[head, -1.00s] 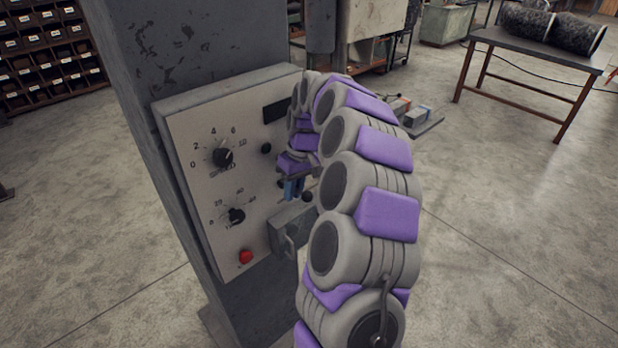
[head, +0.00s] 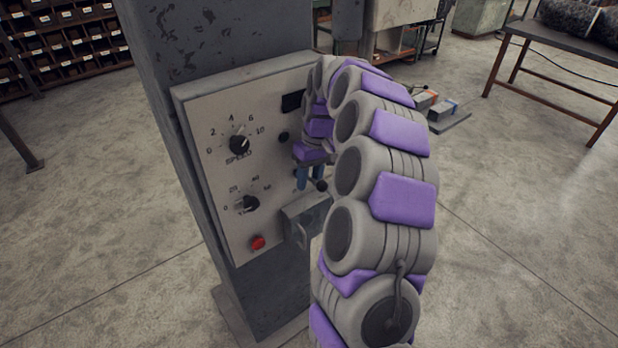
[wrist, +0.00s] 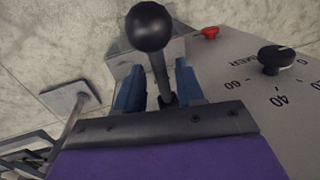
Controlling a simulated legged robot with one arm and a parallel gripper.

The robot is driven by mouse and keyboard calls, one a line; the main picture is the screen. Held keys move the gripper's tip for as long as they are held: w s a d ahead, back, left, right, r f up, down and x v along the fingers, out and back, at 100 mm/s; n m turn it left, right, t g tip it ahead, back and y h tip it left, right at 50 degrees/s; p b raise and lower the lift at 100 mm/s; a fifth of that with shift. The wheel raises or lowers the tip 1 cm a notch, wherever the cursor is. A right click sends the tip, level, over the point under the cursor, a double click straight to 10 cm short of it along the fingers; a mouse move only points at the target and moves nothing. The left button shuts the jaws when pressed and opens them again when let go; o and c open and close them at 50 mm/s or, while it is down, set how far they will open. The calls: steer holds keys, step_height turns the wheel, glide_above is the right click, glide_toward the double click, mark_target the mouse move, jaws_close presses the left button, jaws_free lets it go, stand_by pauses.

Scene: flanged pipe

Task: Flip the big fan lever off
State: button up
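The lever is a dark stem with a black ball knob (wrist: 149,27); the knob also shows beside my gripper in the head view (head: 321,185). It stands out from the lower right part of the pale control panel (head: 215,184). My gripper (wrist: 158,85) has two blue fingers, one on each side of the stem, with a gap on both sides. It is open around the lever and not clamped on it. In the head view my arm hides the right part of the panel, and the fingers are small.
The panel carries a speed dial (head: 239,144), a lower timer dial (head: 246,204) and a red button (head: 258,243). A grey box with a handle (head: 305,222) juts out just below the fingers. A table (head: 570,60) stands at the far right.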

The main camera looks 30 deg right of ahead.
steer(key=d+r+p, duration=0.1)
steer(key=r+p, duration=0.1)
steer(key=r, duration=0.6)
steer(key=d+r+p, duration=0.2)
steer(key=r, duration=0.7)
steer(key=shift+w+d, duration=0.25)
steer(key=shift+w, duration=0.05)
steer(key=shift+c, duration=0.4)
